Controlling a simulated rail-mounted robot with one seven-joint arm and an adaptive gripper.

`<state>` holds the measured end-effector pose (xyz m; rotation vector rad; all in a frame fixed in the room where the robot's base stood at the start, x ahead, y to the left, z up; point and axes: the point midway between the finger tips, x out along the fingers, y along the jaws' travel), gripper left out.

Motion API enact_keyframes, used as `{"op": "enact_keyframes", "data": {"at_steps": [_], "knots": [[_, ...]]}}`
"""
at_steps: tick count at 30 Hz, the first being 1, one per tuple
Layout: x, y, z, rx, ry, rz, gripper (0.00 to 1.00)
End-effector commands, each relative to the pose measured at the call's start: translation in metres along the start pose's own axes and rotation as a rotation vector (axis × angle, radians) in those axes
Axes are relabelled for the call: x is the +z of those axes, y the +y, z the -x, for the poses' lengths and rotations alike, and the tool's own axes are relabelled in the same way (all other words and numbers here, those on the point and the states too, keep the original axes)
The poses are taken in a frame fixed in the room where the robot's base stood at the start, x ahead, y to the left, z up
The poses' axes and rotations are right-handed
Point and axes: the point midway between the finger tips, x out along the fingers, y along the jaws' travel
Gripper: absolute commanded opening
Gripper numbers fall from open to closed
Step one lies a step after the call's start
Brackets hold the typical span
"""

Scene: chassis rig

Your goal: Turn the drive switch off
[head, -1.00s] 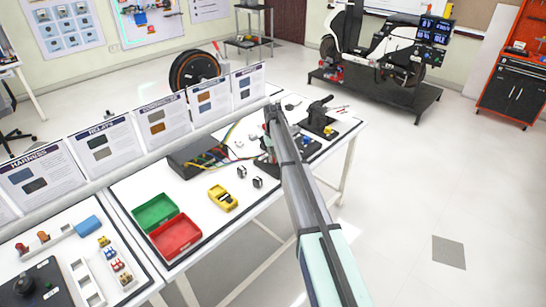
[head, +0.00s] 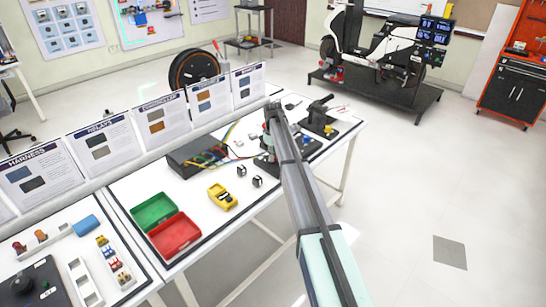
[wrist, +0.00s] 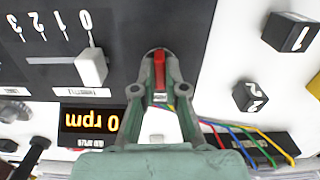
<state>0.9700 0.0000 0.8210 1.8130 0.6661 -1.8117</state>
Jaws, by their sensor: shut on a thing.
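In the wrist view, a red switch lever (wrist: 159,72) stands on a dark panel (wrist: 120,20), between the two fingers of my gripper (wrist: 159,58). My gripper is shut on this lever. A pale label sits just below it, between the fingers. Left of the gripper, a white slider knob (wrist: 92,67) stands at the 0 end of a scale marked 0 to 3. A display (wrist: 91,123) reads 0 rpm, upside down in this view. In the head view, my arm hides most of the panel and the lever.
Colored wires (wrist: 240,133) run right of the gripper, beside black blocks marked 1 (wrist: 290,32) and 2 (wrist: 250,96). In the head view, a yellow meter (head: 222,197), a green bin (head: 154,212) and a red bin (head: 173,237) stand on the white table, left of my arm.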

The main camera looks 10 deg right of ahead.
Motion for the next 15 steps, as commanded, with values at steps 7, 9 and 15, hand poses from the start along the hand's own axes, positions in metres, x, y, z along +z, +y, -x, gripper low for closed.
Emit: {"op": "enact_keyframes", "data": {"at_steps": [7, 9, 15], "knots": [[0.0002, -0.0002, -0.0011, -0.001, 0.000, 0.218, 0.00], [0.0002, -0.0002, -0.0009, -0.001, 0.000, 0.271, 0.00], [0.0003, -0.0002, -0.0006, -0.001, -0.001, 0.389, 0.00]]}}
